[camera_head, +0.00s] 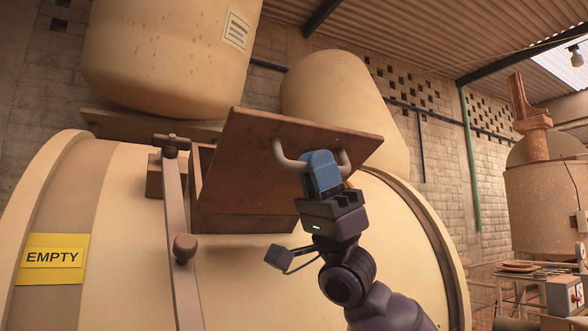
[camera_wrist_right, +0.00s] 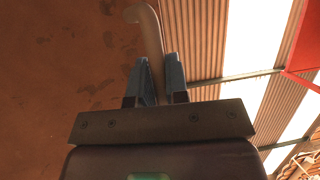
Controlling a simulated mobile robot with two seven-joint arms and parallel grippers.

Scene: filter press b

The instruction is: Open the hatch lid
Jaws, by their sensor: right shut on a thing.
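The hatch lid (camera_head: 258,165) is a reddish-brown square plate, tilted up and standing partly open above the box-like hatch opening (camera_head: 204,165) on the big cream tank (camera_head: 110,215). A pale curved handle (camera_head: 281,156) is on its face. My right gripper (camera_head: 320,160), with blue fingers, is shut on the handle. In the right wrist view, the handle (camera_wrist_right: 148,35) runs between the two fingers (camera_wrist_right: 158,80), and the lid (camera_wrist_right: 60,60) fills the left side. The inside of the hatch is mostly hidden behind the lid. My left gripper is not in view.
A metal bar with a round knob (camera_head: 185,248) runs down the tank left of the lid. A yellow EMPTY sign (camera_head: 52,259) is at the left. Large cream vessels (camera_head: 165,55) stand behind the lid. A small table with items (camera_head: 520,268) is at far right.

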